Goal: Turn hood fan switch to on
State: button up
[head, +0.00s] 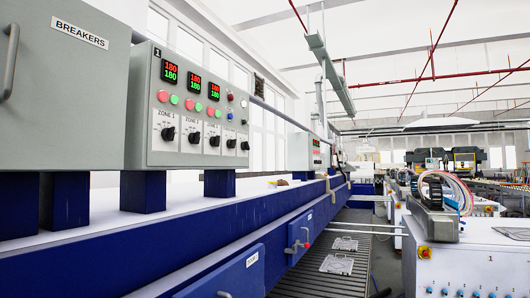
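A grey control panel (195,110) marked 1 stands at the left on blue posts. Its face carries several black rotary switches, among them one under the ZONE 1 label (168,134) and one under the ZONE 2 label (193,138). Smaller controls sit at its right edge, including a blue button (230,117) and a small black knob (244,122). No hood fan label is legible, so I cannot tell which control is the hood fan switch or how it is set. My gripper is not in view.
A grey BREAKERS cabinet (62,95) with a handle fills the left. A long blue beam (190,235) runs below the panel, with a protruding handle (299,245).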

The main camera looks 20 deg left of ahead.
aim_at(244, 145)
jog(key=i, duration=1.95)
jog(key=u, duration=1.15)
